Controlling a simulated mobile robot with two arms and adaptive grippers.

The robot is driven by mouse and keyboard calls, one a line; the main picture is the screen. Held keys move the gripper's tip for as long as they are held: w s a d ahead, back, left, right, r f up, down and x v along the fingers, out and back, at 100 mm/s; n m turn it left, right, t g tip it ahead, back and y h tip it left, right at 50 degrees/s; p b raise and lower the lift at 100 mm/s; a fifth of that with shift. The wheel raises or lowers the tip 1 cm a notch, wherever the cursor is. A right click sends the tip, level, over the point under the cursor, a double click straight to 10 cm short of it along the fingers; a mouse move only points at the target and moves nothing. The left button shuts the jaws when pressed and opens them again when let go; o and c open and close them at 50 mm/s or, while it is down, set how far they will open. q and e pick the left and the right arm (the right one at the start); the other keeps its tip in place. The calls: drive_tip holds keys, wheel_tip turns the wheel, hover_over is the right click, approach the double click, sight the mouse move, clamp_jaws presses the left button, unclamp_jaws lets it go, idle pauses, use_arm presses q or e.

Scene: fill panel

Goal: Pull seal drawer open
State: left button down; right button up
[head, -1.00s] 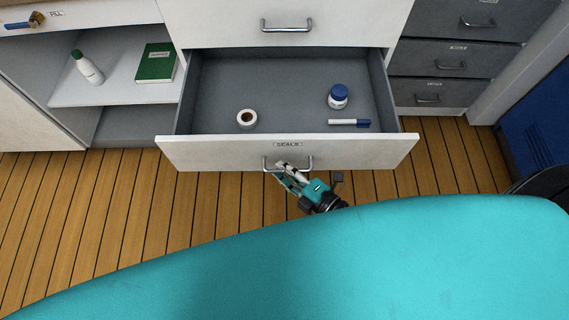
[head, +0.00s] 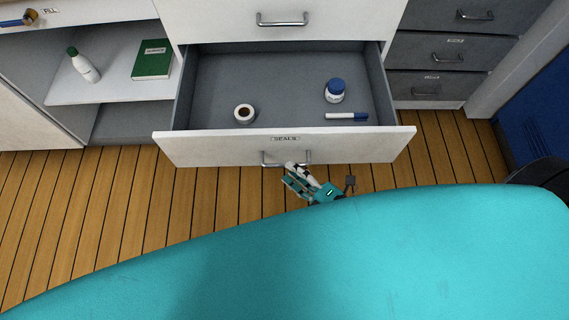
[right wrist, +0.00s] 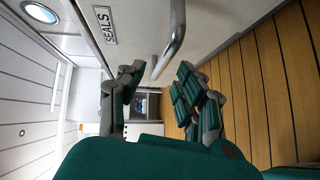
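The seal drawer (head: 215,150), with a white front and a "SEALS" label, stands pulled out with its grey inside showing. Its metal bar handle (head: 272,164) is on the front, below the label. My right gripper (head: 289,174) is at the right part of the handle, just in front of the drawer. In the right wrist view its two green fingers (right wrist: 157,85) are spread apart with nothing held between them. The handle (right wrist: 174,45) there lies just beyond the fingertips. My left gripper is not in view.
Inside the drawer are a tape roll (head: 244,114), a blue-lidded jar (head: 334,91) and a blue-capped marker (head: 346,116). A bottle (head: 84,66) and a green book (head: 152,60) are on the left shelf. Grey drawers (head: 440,52) stand right. Wooden floor (head: 110,200) is clear in front.

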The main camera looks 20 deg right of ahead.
drive_tip(key=v, duration=0.8)
drive_tip(key=shift+a, duration=0.1)
